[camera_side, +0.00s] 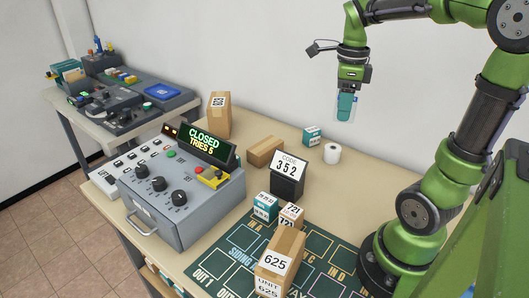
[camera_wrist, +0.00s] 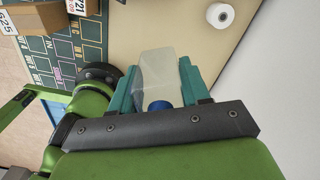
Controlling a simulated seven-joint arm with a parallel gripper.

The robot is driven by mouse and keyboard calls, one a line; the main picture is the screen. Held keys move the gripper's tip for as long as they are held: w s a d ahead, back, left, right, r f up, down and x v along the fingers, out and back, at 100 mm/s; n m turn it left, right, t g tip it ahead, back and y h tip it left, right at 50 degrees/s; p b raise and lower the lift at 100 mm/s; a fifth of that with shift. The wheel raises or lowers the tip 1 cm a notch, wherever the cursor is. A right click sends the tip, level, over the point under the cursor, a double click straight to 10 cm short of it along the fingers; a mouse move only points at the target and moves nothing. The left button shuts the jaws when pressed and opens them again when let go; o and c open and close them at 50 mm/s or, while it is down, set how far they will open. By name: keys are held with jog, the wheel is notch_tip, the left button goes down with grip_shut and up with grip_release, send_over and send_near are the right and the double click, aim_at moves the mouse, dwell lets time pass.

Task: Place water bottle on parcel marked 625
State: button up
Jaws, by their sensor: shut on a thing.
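My gripper (camera_side: 345,106) is shut on a clear, pale water bottle with a blue cap and is held high above the back right of the table. In the wrist view the bottle (camera_wrist: 157,72) sits between the two teal fingers of my gripper (camera_wrist: 160,88), its cap towards the palm. In the side view the bottle is faint and mostly hidden by the fingers. The brown parcel marked 625 (camera_side: 279,262) stands upright on the dark green marked mat at the front, well below and left of my gripper. Its label (camera_wrist: 5,22) shows at the wrist view's top left corner.
A parcel marked 721 (camera_side: 291,215) and a teal-white box (camera_side: 265,206) stand behind the 625 parcel. A black stand reading 352 (camera_side: 288,176), a white roll (camera_side: 332,153) and a grey console reading CLOSED (camera_side: 185,190) are nearby.

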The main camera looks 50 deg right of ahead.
jog(key=w+a+n, duration=0.3)
jog(key=a+n, duration=0.1)
jog(key=a, duration=0.5)
jog(key=n, duration=0.9)
send_near(281, 251)
jog(key=shift+w+a+f, duration=0.1)
jog(key=shift+w+f, duration=0.05)
jog(key=shift+f, duration=2.7)
jog(key=o, duration=1)
jog(key=shift+f, duration=0.1)
jog(key=shift+o, duration=0.2)
